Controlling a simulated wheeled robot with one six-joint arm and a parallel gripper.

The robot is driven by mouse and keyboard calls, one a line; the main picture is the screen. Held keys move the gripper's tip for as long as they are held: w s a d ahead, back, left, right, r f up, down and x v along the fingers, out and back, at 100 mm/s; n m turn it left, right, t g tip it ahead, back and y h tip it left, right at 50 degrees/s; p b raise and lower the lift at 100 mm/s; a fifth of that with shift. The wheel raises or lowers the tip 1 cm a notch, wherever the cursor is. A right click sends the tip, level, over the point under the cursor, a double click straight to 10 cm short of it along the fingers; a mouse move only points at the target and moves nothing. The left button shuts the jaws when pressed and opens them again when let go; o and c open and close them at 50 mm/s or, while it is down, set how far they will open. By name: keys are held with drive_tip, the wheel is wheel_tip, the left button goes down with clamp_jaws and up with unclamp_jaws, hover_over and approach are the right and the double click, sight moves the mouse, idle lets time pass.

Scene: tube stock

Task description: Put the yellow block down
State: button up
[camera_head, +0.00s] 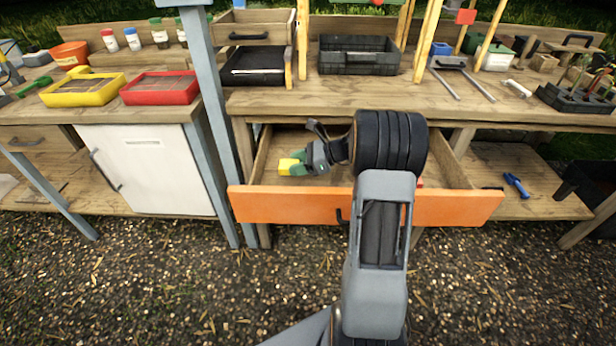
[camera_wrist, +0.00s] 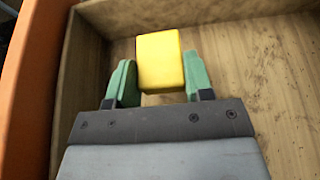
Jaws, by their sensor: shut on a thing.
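The yellow block (camera_head: 288,165) is between the green fingers of my gripper (camera_head: 296,165), inside the open orange-fronted drawer (camera_head: 320,207). In the wrist view the yellow block (camera_wrist: 160,60) sits between the two green fingertips of my gripper (camera_wrist: 160,84), which is shut on it. The bare wooden drawer floor (camera_wrist: 265,85) shows around and beyond the block. I cannot tell whether the block touches the floor.
My arm reaches over the drawer front and hides part of its right side, where a bit of red (camera_head: 420,183) shows. The workbench top (camera_head: 290,98) lies above and behind. A blue tool (camera_head: 516,185) lies on the lower shelf at right.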

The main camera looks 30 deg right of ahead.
sight(300, 184)
drive_tip(key=shift+f+b, duration=0.6)
drive_tip(key=shift+f, duration=1.95)
drive_tip(key=shift+f, duration=0.1)
drive_tip(key=o, duration=0.9)
drive_tip(key=shift+s+d+r, duration=0.1)
drive_tip(key=shift+d+r, duration=0.15)
drive_tip(key=shift+r, duration=0.05)
drive_tip(key=p+v, duration=0.2)
drive_tip(key=v, duration=0.9)
drive_tip(key=shift+s+d+p, duration=0.2)
drive_tip(key=shift+p, duration=0.1)
drive_tip(key=s+a+r+n+g+h+p, duration=0.1)
drive_tip(key=s+a+r+n+h+p, duration=0.3)
drive_tip(key=s+a+r+n+p, duration=0.1)
drive_tip(key=s+a+r+n+g+h+p, duration=0.1)
drive_tip(key=s+a+r+n+h+p, duration=0.3)
drive_tip(key=r+n, duration=0.7)
drive_tip(key=s+a+r+n+h+p, duration=0.3)
drive_tip(key=s+a+r+n+p, duration=0.4)
drive_tip(key=a+r+p, duration=0.3)
drive_tip(key=shift+s+a+r+n+g+h+p, duration=0.15)
drive_tip(key=shift+s+a+n+g+h+p, duration=0.1)
drive_tip(key=shift+a+n+g+h+p, duration=0.4)
